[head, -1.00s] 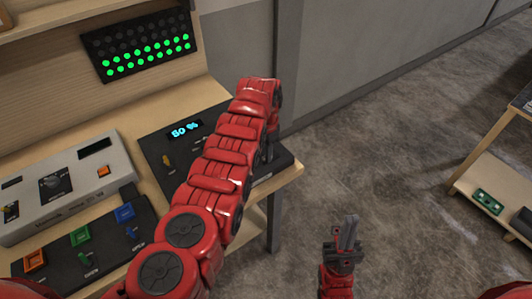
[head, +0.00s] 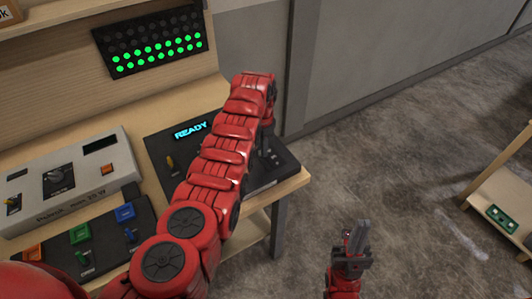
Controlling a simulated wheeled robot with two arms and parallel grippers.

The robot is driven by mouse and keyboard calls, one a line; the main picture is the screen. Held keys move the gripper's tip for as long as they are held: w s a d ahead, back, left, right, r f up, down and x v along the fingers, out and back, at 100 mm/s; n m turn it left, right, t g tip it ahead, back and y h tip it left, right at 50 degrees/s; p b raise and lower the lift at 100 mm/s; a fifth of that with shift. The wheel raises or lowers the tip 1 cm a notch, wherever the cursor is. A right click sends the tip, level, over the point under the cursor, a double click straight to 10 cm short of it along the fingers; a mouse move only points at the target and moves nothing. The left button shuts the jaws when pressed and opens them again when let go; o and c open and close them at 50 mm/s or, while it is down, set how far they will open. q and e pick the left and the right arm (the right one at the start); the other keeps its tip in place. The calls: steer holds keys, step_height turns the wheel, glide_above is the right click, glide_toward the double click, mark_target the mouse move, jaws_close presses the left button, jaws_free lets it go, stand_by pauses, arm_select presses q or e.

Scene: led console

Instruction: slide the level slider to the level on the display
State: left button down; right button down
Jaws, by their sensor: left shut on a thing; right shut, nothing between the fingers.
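The black console (head: 158,148) lies on the wooden desk, with a display (head: 191,130) that reads READY in blue. The LED board (head: 150,42) on the back wall has its two lower rows mostly lit green and its upper rows dark. My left arm reaches across the console. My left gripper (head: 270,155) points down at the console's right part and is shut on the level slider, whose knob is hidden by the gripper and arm. My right gripper (head: 357,238) is shut and empty over the floor, away from the desk.
A grey control box (head: 105,180) with a knob stands at the left. In front of it, a black panel holds orange, green and blue switches (head: 124,212). A shelf (head: 490,190) with a green part stands at the far right. The floor between is clear.

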arm_select(q)
steer(key=shift+w+a+f, duration=0.1)
steer(key=shift+a, duration=0.05)
steer(key=shift+d, duration=0.2)
steer(key=c, duration=0.8)
jaws_free()
steer(key=shift+a, duration=0.1)
step_height(320, 180, up, 18)
steer(key=shift+f+p, duration=0.15)
steer(key=shift+p, duration=0.25)
